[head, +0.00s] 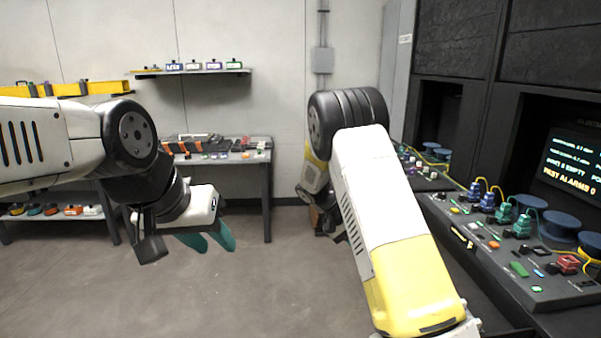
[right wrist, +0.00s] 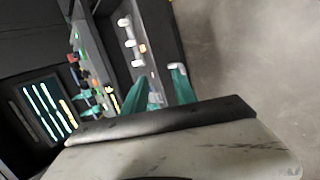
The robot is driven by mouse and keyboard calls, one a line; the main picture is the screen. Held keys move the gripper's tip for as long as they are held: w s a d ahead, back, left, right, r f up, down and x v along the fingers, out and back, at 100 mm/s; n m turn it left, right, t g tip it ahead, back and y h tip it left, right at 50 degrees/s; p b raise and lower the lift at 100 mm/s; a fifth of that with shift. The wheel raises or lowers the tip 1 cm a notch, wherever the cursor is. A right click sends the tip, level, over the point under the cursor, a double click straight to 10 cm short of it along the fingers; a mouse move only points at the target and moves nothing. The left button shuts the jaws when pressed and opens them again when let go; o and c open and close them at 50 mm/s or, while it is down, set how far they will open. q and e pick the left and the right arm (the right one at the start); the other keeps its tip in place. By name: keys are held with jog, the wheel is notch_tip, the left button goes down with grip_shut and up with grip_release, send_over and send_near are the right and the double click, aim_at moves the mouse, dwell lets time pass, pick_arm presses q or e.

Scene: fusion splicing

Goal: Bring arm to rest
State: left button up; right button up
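My left gripper (head: 216,249) hangs in front of the back table in the head view, its two teal fingers spread apart with nothing between them. My left arm comes in from the left edge. My right arm (head: 375,190) is bent up in the middle of the head view, left of the console, and it hides most of its own wrist and hand. The right wrist view shows the right gripper (right wrist: 160,73) with two teal fingers apart and empty. Console parts show behind them.
The console (head: 500,270) with blue and teal connectors, spools, cables and a lit screen (head: 573,165) runs along the right. A grey table (head: 267,190) with parts stands at the back wall, below a shelf (head: 190,72) of small boxes. The floor between is clear.

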jog(key=s+a+r+t+y, duration=0.2)
jog(key=s+r+y, duration=0.1)
jog(key=s+r, duration=0.4)
jog(key=s+a+r+n+t+y, duration=0.1)
jog(key=s+a+r+t+y, duration=0.1)
jog(key=s+r, duration=0.5)
jog(key=s+a+r+t+y, duration=0.2)
jog(key=s+r+t+y, duration=0.2)
jog(key=s+r, duration=0.3)
jog(key=s+y, duration=0.1)
jog(key=s, duration=0.4)
jog(key=shift+r+n+y, duration=0.2)
jog(key=shift+n+y, duration=0.1)
jog(key=shift+y, duration=0.1)
jog(key=shift+s, duration=0.1)
